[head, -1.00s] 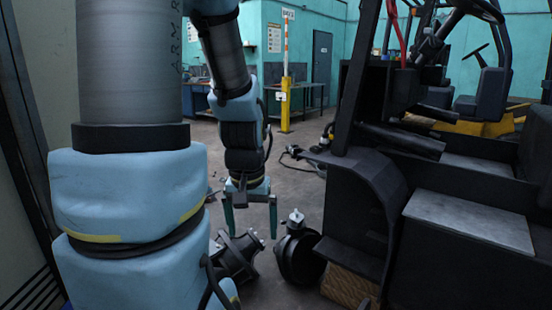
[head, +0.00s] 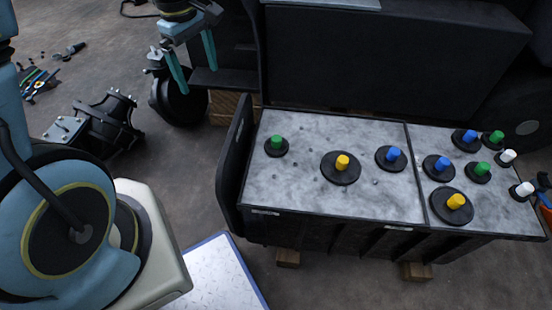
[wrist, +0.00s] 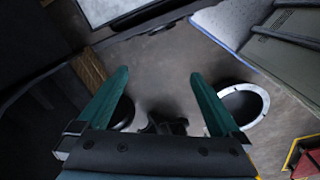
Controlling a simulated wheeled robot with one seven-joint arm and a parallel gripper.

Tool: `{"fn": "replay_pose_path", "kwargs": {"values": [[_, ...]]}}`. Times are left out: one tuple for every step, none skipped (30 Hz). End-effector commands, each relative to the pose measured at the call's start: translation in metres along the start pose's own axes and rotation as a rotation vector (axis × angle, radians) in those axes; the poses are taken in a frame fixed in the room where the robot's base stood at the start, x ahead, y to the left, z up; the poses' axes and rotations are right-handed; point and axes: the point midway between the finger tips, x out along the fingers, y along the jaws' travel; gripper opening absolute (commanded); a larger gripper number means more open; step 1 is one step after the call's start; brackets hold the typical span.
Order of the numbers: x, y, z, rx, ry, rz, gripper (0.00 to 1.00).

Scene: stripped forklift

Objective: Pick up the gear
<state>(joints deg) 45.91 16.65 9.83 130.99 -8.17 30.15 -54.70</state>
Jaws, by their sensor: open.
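Several round black discs with coloured knobs sit on a grey stone-like top (head: 300,180) in the head view. I cannot tell which is the gear meant. On the left section are a green-knobbed disc (head: 276,146), a large yellow-knobbed one (head: 341,168) and a blue-knobbed one (head: 391,157). On the right section are another large yellow-knobbed disc (head: 451,206) and several smaller blue, green and white ones. My gripper (head: 199,80) is open and empty, left of and behind this top. In the wrist view my gripper (wrist: 160,73) points over bare floor, with no knobbed disc visible between its fingers.
Dark machine bodywork stands behind the top, and a black upright panel (head: 236,165) borders its left end. A black mechanical part (head: 105,125) and tools (head: 38,80) lie on the floor at left. A pale plate (head: 215,275) is in front. Clear floor lies between.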

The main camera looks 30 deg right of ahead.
Motion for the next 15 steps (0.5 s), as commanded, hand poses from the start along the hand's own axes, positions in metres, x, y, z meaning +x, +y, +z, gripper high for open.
{"fn": "replay_pose_path", "kwargs": {"values": [[0.035, 0.017, 0.018, -0.033, -0.004, -0.009, 1.0], [0.045, 0.025, 0.029, -0.061, -0.007, -0.015, 1.0], [0.059, 0.036, 0.041, -0.1, -0.007, -0.021, 1.0], [0.069, 0.043, 0.051, -0.128, -0.007, -0.025, 1.0], [0.078, 0.05, 0.062, -0.156, -0.007, -0.029, 1.0], [0.089, 0.058, 0.074, -0.191, -0.006, -0.034, 1.0], [0.097, 0.064, 0.083, -0.214, -0.004, -0.037, 1.0], [0.104, 0.069, 0.092, -0.237, -0.003, -0.041, 1.0], [0.112, 0.074, 0.103, -0.263, -0.001, -0.044, 1.0], [0.117, 0.078, 0.11, -0.282, 0.0, -0.046, 1.0], [0.121, 0.081, 0.116, -0.298, 0.002, -0.047, 1.0], [0.125, 0.084, 0.123, -0.315, 0.004, -0.048, 1.0], [0.127, 0.086, 0.127, -0.326, 0.005, -0.049, 1.0], [0.129, 0.087, 0.13, -0.335, 0.006, -0.05, 1.0], [0.131, 0.088, 0.133, -0.344, 0.007, -0.052, 1.0]]}}
